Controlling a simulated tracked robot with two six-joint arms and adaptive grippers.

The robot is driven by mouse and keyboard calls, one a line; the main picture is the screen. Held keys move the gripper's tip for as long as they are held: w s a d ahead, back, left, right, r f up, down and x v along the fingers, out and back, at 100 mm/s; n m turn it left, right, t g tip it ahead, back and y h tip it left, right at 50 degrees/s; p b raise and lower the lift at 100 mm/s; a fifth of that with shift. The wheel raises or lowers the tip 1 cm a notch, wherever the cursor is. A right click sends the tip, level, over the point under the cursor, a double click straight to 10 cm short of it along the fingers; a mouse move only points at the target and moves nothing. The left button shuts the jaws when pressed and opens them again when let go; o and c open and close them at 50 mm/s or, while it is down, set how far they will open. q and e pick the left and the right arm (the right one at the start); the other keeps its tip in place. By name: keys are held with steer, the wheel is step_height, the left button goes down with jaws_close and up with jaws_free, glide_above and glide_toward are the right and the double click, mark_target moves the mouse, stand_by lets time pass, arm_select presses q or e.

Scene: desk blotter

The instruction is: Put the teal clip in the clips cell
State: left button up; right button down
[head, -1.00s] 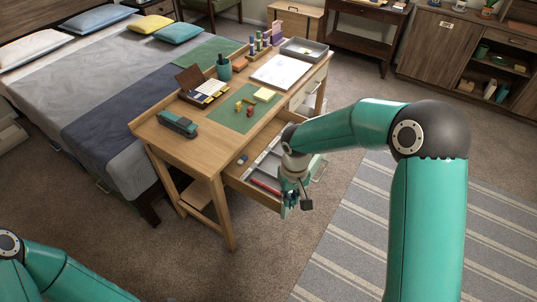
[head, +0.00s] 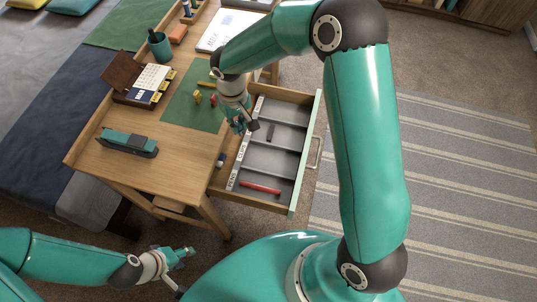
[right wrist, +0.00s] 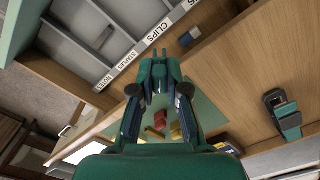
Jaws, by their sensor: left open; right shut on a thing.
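My right gripper (head: 238,124) is above the desk's front edge, beside the open drawer (head: 293,200). It also shows in the right wrist view (right wrist: 160,58), its fingers close together on a small teal thing, apparently the teal clip; the fingers are of like colour and mostly hide it. The drawer has several grey cells with white labels along the desk side. The CLIPS label (right wrist: 158,33) reads clearly in the right wrist view, and the clips cell (right wrist: 118,42) lies beyond it. My left gripper (head: 178,255) is open and empty, low before the desk.
A small blue-grey block (head: 221,160) sits near the desk-side drawer edge. A red stick (head: 260,187) lies in the nearest cell. Red and yellow pieces (head: 198,97) are on the green blotter (head: 185,118). A teal stapler (head: 128,143) stands at left.

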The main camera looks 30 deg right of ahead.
steer(key=shift+w+a, duration=0.15)
steer(key=shift+a, duration=0.05)
steer(key=shift+r, duration=0.1)
steer(key=shift+d, duration=0.15)
steer(key=shift+d+b, duration=0.2)
steer(key=shift+b, duration=0.15)
steer(key=s+d+m+b, duration=0.2)
steer(key=d+m+b, duration=0.25)
steer(key=b, duration=0.45)
steer(key=m+b, duration=0.5)
steer(key=b, duration=0.2)
glide_above(272, 161)
step_height(272, 161, down, 19)
steer(key=b, duration=0.3)
steer(key=shift+a+r, duration=0.1)
steer(key=shift+r, duration=0.1)
